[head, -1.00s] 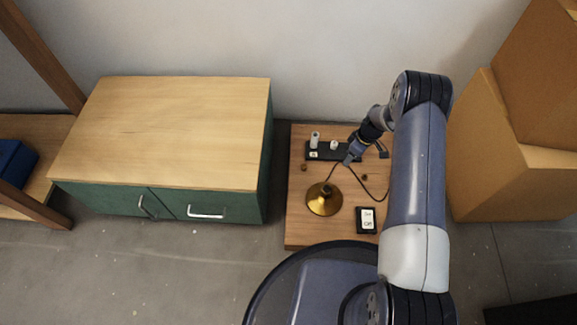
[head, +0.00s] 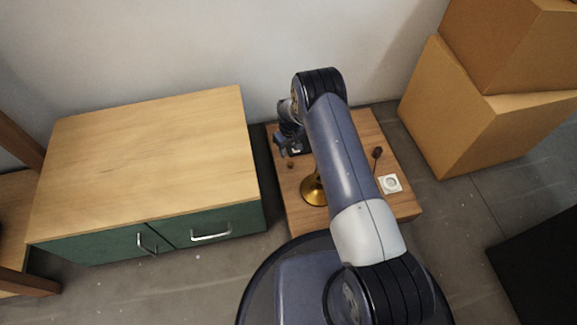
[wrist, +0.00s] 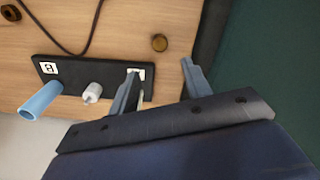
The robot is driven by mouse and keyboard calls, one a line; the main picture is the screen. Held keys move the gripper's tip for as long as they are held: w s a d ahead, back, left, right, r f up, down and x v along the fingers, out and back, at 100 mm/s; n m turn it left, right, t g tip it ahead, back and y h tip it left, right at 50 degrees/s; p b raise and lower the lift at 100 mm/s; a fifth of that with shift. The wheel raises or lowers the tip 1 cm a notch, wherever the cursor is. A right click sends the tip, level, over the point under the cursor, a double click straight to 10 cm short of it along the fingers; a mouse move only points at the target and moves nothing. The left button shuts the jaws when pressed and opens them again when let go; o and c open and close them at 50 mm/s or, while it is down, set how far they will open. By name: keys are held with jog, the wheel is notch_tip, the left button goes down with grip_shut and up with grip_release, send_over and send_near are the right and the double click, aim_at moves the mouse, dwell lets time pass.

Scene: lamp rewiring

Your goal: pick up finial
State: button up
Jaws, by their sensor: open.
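A small round brass-brown piece, which looks like the finial (wrist: 159,42), lies on the wooden table in the wrist view. It also shows as a small dot in the head view (head: 290,165), close to my gripper (head: 283,151). In the wrist view my gripper (wrist: 160,69) is open and empty. Its fingertips point toward the finial, one on each side of its line, with a gap between them and it. The brass lamp base (head: 313,191) stands on the table, partly hidden by my arm.
A black holder (wrist: 66,77) with a light-blue tube (wrist: 40,101), a white piece (wrist: 92,92) and labels lies beside the gripper. A dark ring-like piece (wrist: 11,12) and a cord are further off. A green cabinet (head: 90,233) stands left; cardboard boxes (head: 450,110) stand right.

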aim_at(290, 163)
notch_tip(290, 163, down, 3)
jog(key=shift+f+b, duration=0.1)
jog(key=shift+b, duration=0.3)
jog(key=f+b, duration=0.2)
jog(key=f, duration=0.2)
jog(key=shift+s+d+f+b, duration=0.1)
jog(key=shift+s+f+b, duration=0.25)
jog(key=shift+f+b, duration=0.05)
jog(key=shift+r, duration=0.1)
jog(key=shift+c, duration=0.3)
grip_shut()
